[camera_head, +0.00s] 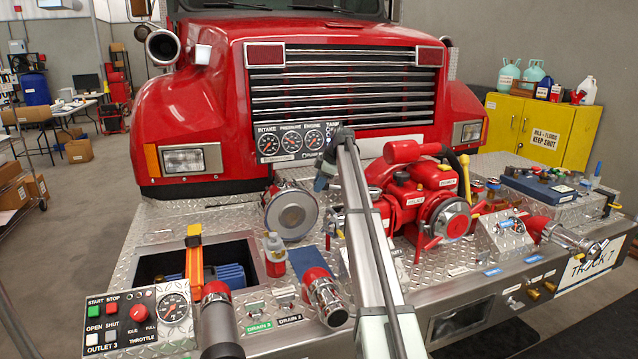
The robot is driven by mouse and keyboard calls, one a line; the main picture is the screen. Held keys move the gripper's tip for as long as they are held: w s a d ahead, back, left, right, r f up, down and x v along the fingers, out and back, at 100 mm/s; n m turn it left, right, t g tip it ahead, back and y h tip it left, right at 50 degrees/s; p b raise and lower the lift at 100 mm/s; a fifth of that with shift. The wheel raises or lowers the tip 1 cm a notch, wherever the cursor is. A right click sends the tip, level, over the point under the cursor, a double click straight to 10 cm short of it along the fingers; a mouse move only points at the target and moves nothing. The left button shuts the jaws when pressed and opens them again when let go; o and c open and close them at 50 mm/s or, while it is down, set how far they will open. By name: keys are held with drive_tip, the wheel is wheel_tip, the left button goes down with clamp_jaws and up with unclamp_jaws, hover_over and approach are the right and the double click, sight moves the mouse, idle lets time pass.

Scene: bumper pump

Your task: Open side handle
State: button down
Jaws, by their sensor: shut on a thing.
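A red pump (405,192) with a round silver-faced outlet stands on the diamond-plate bumper deck (190,228), in front of the red truck. My pale arm rises from the bottom middle and ends in dark joints left of the pump. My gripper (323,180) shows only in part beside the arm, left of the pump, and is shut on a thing. My arm hides the fingertips and what they hold. I cannot tell which part is the side handle.
A round silver cap (291,212) lies left of my arm. A control panel (138,318) with a gauge is at front left. Capped red outlets (325,296) and a right-hand valve (573,240) crowd the deck.

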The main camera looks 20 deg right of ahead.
drive_tip(key=s+d+n+g+y, duration=0.1)
drive_tip(key=s+n+g, duration=0.1)
drive_tip(key=s+n, duration=0.3)
drive_tip(key=s+d+n+g, duration=0.1)
drive_tip(key=s+n, duration=0.4)
drive_tip(key=s, duration=0.6)
drive_tip(key=shift+s+d+g+y, duration=0.2)
drive_tip(key=shift+d+g+y, duration=0.1)
drive_tip(key=shift+g+y, duration=0.15)
drive_tip(key=c, duration=0.8)
unclamp_jaws()
